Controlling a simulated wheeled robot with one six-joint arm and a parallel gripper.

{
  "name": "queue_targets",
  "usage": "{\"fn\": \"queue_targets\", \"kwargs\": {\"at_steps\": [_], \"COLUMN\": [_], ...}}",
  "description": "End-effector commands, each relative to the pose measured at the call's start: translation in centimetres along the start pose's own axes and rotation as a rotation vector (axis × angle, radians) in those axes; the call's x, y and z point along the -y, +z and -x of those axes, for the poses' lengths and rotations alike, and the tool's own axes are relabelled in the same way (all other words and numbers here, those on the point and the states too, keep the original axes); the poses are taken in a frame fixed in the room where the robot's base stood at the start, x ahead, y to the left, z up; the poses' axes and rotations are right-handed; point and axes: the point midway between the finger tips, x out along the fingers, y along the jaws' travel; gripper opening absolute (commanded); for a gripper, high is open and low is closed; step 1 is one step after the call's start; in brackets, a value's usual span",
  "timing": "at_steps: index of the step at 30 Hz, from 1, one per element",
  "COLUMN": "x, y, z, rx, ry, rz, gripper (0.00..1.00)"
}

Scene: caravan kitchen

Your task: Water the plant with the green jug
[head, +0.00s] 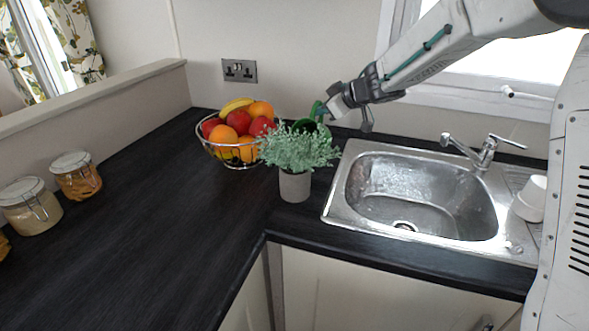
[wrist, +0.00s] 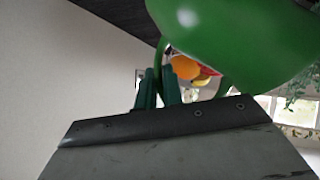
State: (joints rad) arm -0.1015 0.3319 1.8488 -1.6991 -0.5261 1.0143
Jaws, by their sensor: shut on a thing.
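The plant (head: 300,150) is a bushy grey-green herb in a grey pot (head: 295,185), upright on the dark worktop left of the sink. The green jug (head: 310,126) is just behind the foliage in the head view, partly hidden by it; its rounded green body (wrist: 240,40) fills the top of the wrist view. My gripper (head: 324,110) is shut on the jug's handle, with its fingertips (wrist: 158,88) at the handle in the wrist view. Some plant leaves (wrist: 296,90) show at the right of the wrist view. The jug's spout and any water are not visible.
A wire fruit bowl (head: 232,155) stands just left of the plant. The steel sink (head: 335,200) with its tap (head: 485,150) and white cups (head: 532,195) are to the right. Glass jars (head: 30,208) stand at far left. The left worktop is mostly clear.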

Motion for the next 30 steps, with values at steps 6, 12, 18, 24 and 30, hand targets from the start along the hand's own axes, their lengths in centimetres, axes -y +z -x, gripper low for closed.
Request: {"fn": "queue_targets", "kwargs": {"at_steps": [6, 12, 18, 24, 30], "x": [0.4, 0.8, 1.0, 1.2, 1.4], "y": [-1.6, -2.4, -2.9, -3.2, -3.4], "z": [1.3, 2.0, 2.4, 2.7, 2.9], "rx": [-0.024, -0.037, -0.044, -0.048, -0.052], "ry": [0.078, 0.122, 0.149, 0.165, 0.180], "rz": [0.101, 0.160, 0.195, 0.218, 0.238], "gripper": [0.00, 0.00, 0.00, 0.00, 0.00]}}
